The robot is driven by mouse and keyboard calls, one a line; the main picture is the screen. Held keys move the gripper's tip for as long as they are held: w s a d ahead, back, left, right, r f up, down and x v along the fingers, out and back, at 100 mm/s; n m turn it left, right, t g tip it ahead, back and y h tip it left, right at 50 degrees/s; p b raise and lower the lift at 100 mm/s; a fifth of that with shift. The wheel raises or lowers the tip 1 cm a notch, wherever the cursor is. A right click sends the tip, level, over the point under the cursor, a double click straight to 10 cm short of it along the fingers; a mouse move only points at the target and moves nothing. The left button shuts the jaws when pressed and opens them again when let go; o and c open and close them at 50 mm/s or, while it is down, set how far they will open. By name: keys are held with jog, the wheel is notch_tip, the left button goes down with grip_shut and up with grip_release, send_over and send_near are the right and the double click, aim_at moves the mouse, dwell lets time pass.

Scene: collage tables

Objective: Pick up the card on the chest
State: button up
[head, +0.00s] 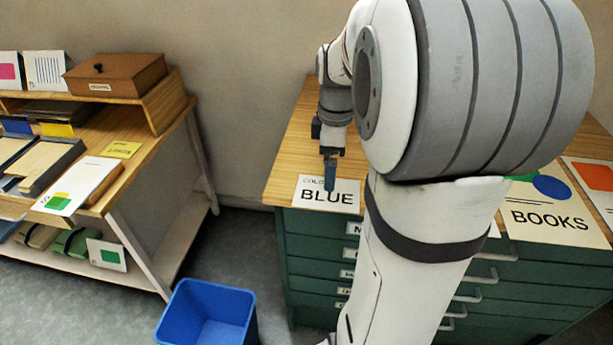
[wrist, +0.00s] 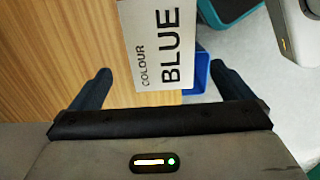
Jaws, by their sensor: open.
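A white card printed "COLOUR BLUE" (head: 326,195) lies on the wooden top of the green drawer chest (head: 312,245), at its front left corner. In the wrist view the card (wrist: 160,40) reaches down from the top edge, between the lines of my two fingers, and its upper part is cut off. My gripper (head: 330,172) points down over the card in the head view; the wrist view shows its fingers (wrist: 162,72) spread wide and empty. I cannot tell the exact height above the card.
A "BOOKS" card (head: 548,212) and a card with an orange shape (head: 594,174) lie further right on the chest. A blue bin (head: 208,315) stands on the floor at the chest's left. A wooden shelf table (head: 150,150) with trays, cards and a box stands further left.

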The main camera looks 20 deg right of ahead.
aim_at(328, 193)
jog(key=f, duration=0.7)
jog(key=shift+w+a, duration=0.2)
jog(key=shift+a, duration=0.1)
jog(key=shift+c, duration=0.2)
jog(key=c, duration=0.6)
jog(key=shift+o, duration=0.2)
